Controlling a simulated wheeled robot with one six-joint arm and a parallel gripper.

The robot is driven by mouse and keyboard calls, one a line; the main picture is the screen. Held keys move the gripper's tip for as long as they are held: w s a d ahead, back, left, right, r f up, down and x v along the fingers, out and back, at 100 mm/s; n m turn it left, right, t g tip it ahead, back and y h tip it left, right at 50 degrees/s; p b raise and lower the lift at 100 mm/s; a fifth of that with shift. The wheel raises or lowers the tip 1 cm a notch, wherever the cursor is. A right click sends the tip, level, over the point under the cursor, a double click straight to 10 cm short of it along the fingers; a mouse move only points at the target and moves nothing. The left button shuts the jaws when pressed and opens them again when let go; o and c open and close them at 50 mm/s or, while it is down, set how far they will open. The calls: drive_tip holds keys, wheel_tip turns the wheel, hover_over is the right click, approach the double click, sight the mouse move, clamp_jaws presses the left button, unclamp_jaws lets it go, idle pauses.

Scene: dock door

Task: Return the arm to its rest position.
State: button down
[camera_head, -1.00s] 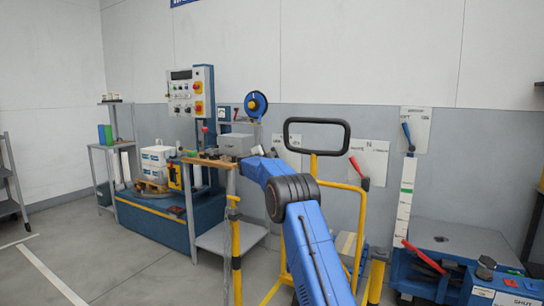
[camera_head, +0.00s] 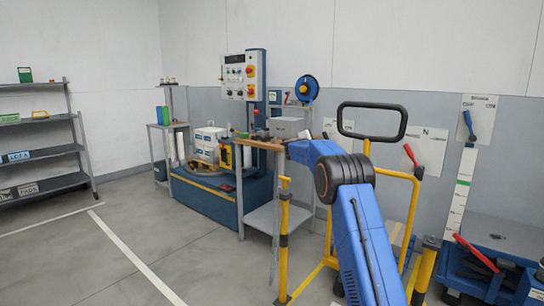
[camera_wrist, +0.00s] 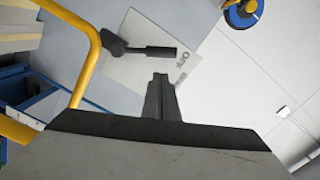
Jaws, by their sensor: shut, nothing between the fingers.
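My blue arm (camera_head: 365,240) reaches forward from the bottom of the head view and bends left at a dark joint. Its far end lies in front of the small bench, and the gripper's fingers cannot be made out there. In the wrist view my gripper (camera_wrist: 161,82) shows with its two dark fingers together and nothing between them. Behind the fingers is a white wall plate with a dark lever (camera_wrist: 147,51); the gripper appears apart from it.
A yellow trolley frame with a black handle (camera_head: 372,106) stands close beside my arm. A yellow post (camera_head: 284,240) stands left of it. A bench with a wooden top (camera_head: 258,144) and a blue machine base (camera_head: 205,203) are behind. Open floor (camera_head: 150,245) lies at left.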

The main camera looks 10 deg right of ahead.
drive_tip(key=s+a+r+n+t+y, duration=0.55)
drive_tip(key=s+a+r+n, duration=0.3)
drive_tip(key=a+r, duration=0.35)
drive_tip(key=s+a+f+n+g+y, duration=0.1)
drive_tip(key=s+a+n+y, duration=0.3)
drive_tip(key=s, duration=0.6)
drive_tip(key=s+a+f+n+g+y, duration=0.1)
drive_tip(key=s+a+f+n+y, duration=0.1)
drive_tip(key=s+a, duration=0.65)
drive_tip(key=s+a+f+n+g+y, duration=0.1)
drive_tip(key=s+a+n+g+y, duration=0.2)
drive_tip(key=s, duration=0.9)
drive_tip(key=s+f+n+g, duration=0.1)
drive_tip(key=s+f+g, duration=0.1)
drive_tip(key=s+f, duration=0.7)
drive_tip(key=s+f+n+g, duration=0.2)
drive_tip(key=s+f, duration=0.7)
drive_tip(key=s, duration=1.1)
drive_tip(key=s+f+n+g, duration=0.2)
drive_tip(key=s+f, duration=0.7)
drive_tip(key=s, duration=0.6)
drive_tip(key=shift+d+g+h, duration=0.4)
drive_tip(key=shift+g+h, duration=0.05)
drive_tip(key=shift+g, duration=0.1)
